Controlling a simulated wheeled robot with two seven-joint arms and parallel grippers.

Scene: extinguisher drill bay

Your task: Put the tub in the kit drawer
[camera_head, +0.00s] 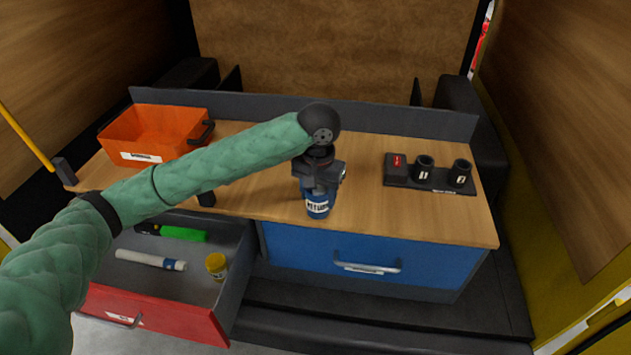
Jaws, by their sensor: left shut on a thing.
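The open kit drawer (222,315) has a red front and a grey inside, and sits below the bench at the left. A small tub (217,266) with a yellow lid stands in its right part. My left gripper (318,184) is over the bench's front edge, shut on a blue canister (317,206) with a white label. The canister is upright, its upper part hidden by the gripper. I cannot tell whether its base touches the bench. My right gripper is not in view.
The drawer also holds a green-handled tool (184,234) and a white tube (150,260). An orange crate (150,128) stands at the bench's back left. A black holder (432,180) with two cups is at the right. A blue drawer (365,262) is closed. The bench's middle is clear.

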